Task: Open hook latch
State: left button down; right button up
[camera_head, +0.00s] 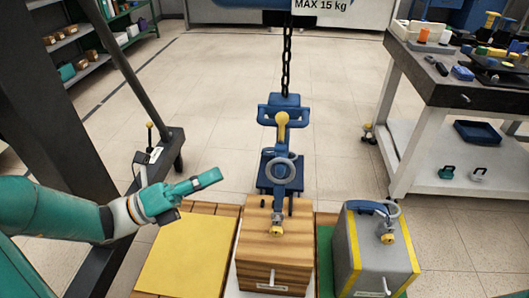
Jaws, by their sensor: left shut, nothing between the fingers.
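A blue hook (280,172) hangs on a black chain (287,60) in the middle of the head view. A yellow latch piece (282,121) shows on its upper part. A grey ring (284,174) is at the hook's lower end, just above a wooden block (270,250); whether the hook passes through the ring is too small to tell. My left gripper (207,180) is shut and empty, to the left of the hook and apart from it, above a yellow mat. My right gripper is not in view.
A grey block with yellow edges (372,255) and its own ring stands at right. A yellow mat (185,252) lies at left. A workbench (440,88) with tools stands at back right. A dark metal frame (110,215) is at left. The floor behind is clear.

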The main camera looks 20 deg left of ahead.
pick_arm(q)
notch_tip(320, 180, up, 2)
jog(key=a+t, duration=0.2)
jog(key=n+b, duration=0.1)
send_near(282, 129)
jog(key=w+d+r, duration=0.3)
jog(key=w+r, duration=0.1)
jog(key=shift+w+d+r, duration=0.15)
jog(key=shift+w+d, duration=0.1)
jog(key=shift+d, duration=0.05)
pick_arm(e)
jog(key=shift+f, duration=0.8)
pick_arm(q)
jog(key=shift+g, duration=0.3)
jog(key=r+n+y+p, duration=0.1)
jog(key=p, duration=0.3)
jog(key=w+r+n+y+p, duration=0.1)
jog(key=n+p, duration=0.1)
jog(key=p, duration=0.3)
jog(key=shift+w+a+r, duration=0.15)
jog(key=shift+a+r, duration=0.05)
jog(key=shift+r, duration=0.2)
jog(key=shift+w+f+n+p, duration=0.1)
jog(key=shift+f+n+p, duration=0.05)
jog(key=shift+n+p, duration=0.2)
jog(key=shift+f, duration=0.1)
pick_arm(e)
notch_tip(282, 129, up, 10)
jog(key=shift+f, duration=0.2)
